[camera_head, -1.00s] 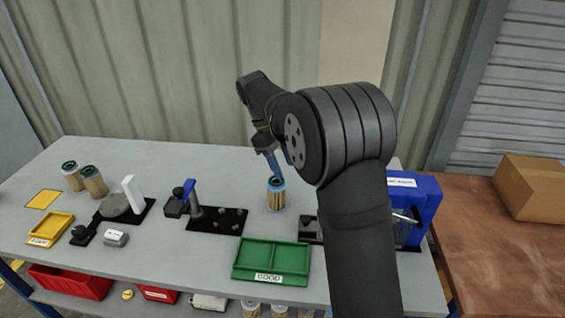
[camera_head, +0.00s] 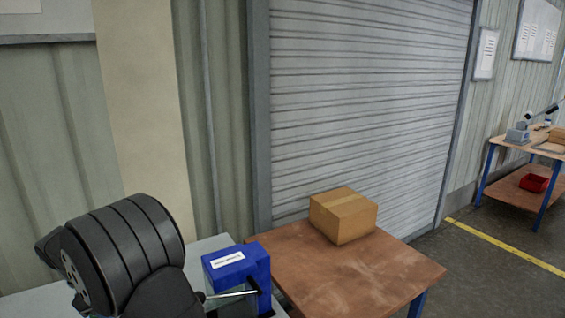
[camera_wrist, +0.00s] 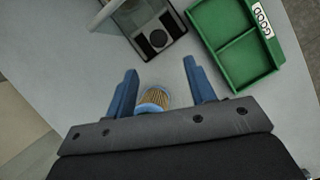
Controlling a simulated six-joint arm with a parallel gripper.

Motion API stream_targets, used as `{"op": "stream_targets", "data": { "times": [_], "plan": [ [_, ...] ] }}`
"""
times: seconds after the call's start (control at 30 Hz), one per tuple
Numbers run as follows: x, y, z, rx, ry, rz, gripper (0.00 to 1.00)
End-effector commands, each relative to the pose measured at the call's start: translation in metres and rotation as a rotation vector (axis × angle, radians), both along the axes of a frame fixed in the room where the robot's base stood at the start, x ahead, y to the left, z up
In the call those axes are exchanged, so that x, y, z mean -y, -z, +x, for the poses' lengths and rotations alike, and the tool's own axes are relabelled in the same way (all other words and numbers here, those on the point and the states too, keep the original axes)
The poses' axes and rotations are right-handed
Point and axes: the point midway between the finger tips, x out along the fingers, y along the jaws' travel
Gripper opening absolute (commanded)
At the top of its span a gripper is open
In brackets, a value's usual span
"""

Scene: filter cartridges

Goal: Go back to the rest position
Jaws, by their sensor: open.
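In the wrist view my gripper (camera_wrist: 162,92) is open, with its two blue fingers apart. A filter cartridge (camera_wrist: 154,97) with a pleated tan body and a light blue rim shows between and beyond the fingers on the grey bench. The fingers do not appear closed on it. In the head view only my dark arm (camera_head: 130,250) shows at the lower left; the gripper and the cartridge are outside that view.
A green tray (camera_wrist: 235,58) labelled GOOD and a fixture with a dark round opening (camera_wrist: 158,40) sit near the gripper. A blue machine (camera_head: 236,272) stands beside my arm. A cardboard box (camera_head: 343,215) rests on a brown table (camera_head: 300,262). A roller shutter (camera_head: 350,110) is behind.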

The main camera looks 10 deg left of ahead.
Motion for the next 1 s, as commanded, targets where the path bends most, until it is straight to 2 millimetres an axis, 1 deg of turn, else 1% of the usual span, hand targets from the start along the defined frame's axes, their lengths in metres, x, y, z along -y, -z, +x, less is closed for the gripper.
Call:
{"op": "stream_targets", "data": {
  "times": [0.03,0.1,0.3,0.4,0.5,0.7,1.0],
  "plan": [
    [0.005,0.010,0.001,-0.001,0.001,-0.004,0.50],
    [0.010,0.023,0.004,-0.001,0.002,-0.005,0.50],
    [0.023,0.058,0.010,0.000,0.002,-0.003,0.50],
    [0.029,0.072,0.012,0.000,0.002,-0.004,0.50],
    [0.032,0.082,0.014,0.000,0.001,-0.002,0.50],
    [0.036,0.092,0.015,0.001,0.002,-0.001,0.50],
    [0.036,0.091,0.016,0.001,0.001,-0.001,0.50]
  ]
}}
